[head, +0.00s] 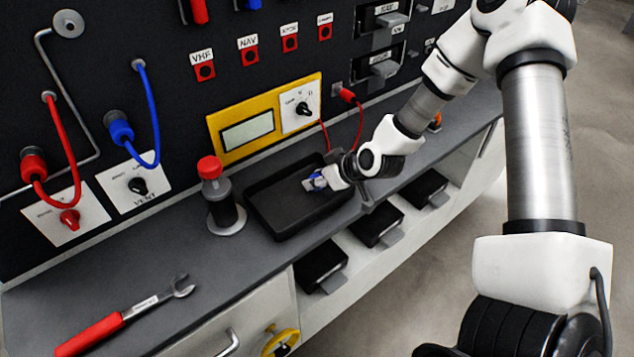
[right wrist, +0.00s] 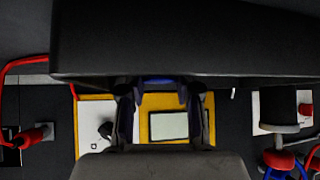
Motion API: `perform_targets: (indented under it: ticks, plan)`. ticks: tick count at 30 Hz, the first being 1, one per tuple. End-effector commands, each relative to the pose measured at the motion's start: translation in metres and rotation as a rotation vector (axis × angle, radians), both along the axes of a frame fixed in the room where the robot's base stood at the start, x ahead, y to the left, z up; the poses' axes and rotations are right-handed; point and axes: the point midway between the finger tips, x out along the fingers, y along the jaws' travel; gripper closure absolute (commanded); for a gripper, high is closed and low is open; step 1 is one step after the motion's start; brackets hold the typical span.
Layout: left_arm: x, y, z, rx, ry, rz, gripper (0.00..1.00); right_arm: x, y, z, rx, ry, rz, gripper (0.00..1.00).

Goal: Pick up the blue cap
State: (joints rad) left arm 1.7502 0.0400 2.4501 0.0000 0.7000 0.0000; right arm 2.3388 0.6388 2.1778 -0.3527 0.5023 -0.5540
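The blue cap (head: 318,180) is a small blue piece at the tips of my right gripper (head: 313,182), above the black tray (head: 268,190) in the head view. In the right wrist view the blue cap (right wrist: 160,79) sits between the two fingertips (right wrist: 161,95), which touch or nearly touch its sides. The right gripper looks shut on it. Most of the cap is hidden by the fingers. I cannot tell whether it still touches the tray. My left gripper is not in view.
A red-capped bottle (head: 220,195) stands left of the tray. A red-handled wrench (head: 125,318) lies at the front left. A yellow-framed display (head: 247,134) is on the panel behind. Red and blue cables (head: 150,110) hang at the left. Open bins (head: 321,262) sit below the counter.

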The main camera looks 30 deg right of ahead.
Motion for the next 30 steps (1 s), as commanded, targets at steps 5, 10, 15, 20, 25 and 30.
perform_targets:
  ticks: [5,10,15,20,25,30]
  plan:
    - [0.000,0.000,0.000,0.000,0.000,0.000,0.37,-0.001,0.000,-0.001,0.001,0.002,0.000,0.84]
    - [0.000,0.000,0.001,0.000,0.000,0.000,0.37,-0.001,0.000,0.002,0.001,0.002,0.000,0.84]
    - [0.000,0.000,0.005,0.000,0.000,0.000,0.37,0.000,0.000,0.016,0.001,0.000,-0.001,0.84]
    - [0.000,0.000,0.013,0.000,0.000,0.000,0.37,0.000,0.000,0.041,0.002,-0.001,-0.001,0.84]
    - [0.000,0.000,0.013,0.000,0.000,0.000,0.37,-0.034,0.021,0.038,0.003,0.005,0.003,0.84]
    - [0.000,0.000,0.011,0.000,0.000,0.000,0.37,-0.068,0.040,0.041,0.001,0.004,0.004,0.84]
